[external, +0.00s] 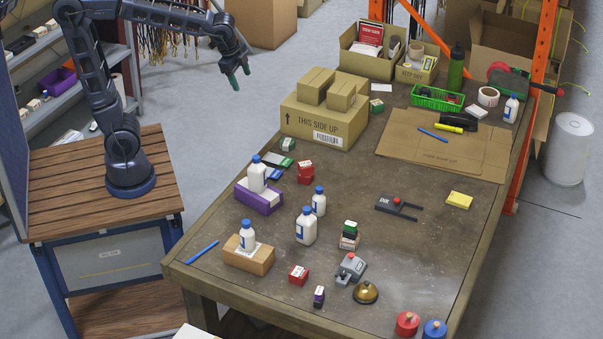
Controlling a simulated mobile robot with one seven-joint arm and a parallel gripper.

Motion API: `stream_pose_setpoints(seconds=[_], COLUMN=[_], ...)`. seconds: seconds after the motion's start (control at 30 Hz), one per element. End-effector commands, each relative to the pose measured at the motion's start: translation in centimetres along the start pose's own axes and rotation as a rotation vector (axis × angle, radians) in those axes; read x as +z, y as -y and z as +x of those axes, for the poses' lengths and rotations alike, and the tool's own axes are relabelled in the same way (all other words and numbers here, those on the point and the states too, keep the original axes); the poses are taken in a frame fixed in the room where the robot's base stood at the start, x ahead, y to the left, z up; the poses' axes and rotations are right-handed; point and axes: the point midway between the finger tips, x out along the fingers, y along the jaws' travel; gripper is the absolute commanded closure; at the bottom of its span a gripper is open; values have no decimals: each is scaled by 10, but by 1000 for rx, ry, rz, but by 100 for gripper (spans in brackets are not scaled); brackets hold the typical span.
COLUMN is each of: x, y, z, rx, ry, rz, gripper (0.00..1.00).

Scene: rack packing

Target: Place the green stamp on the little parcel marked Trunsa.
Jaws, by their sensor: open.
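My gripper (238,78) hangs open and empty at the upper middle, over the floor left of the workbench. Two small green-topped blocks could be the green stamp: a green and white one (288,144) in front of the big carton, and one (350,228) on a small white and red stack near the bench's middle. I cannot tell which. A small brown parcel (262,264) lies at the bench's near left, with a white label and a bottle (247,236) on top. Two small brown boxes (316,85) (341,96) sit on the big carton. No Trunsa mark is readable.
The big carton (315,123) stands at the bench's back left. White bottles (306,227), a purple box (259,198), red blocks (298,274), a grey device (351,268) and a brass bell (366,292) crowd the front. The bench's right middle (420,250) is clear.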

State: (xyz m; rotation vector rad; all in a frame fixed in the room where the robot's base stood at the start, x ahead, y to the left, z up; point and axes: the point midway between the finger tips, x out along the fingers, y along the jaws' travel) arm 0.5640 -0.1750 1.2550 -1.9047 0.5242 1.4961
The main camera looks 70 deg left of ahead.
Motion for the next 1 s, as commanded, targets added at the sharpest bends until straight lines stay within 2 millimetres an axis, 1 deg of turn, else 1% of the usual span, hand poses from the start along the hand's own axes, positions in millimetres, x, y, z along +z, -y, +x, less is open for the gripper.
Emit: stream_pose_setpoints(seconds=[0.03,0.1,0.3,0.5,0.6,0.7,0.8,1.0], x=[17,40,101,156,176,190,198,201], y=[-2,-4,-19,-39,-48,-56,-60,-62], z=[-6,-11,-19,-19,-17,-14,-13,-12], rx=[-6,-9,-10,3,11,20,26,29], ry=[-10,-22,-61,-107,-127,-142,-151,-154], rz=[-53,-133,-359,-579,-669,-733,-771,-789], gripper=[37,37,37,37,37,37,37,37])
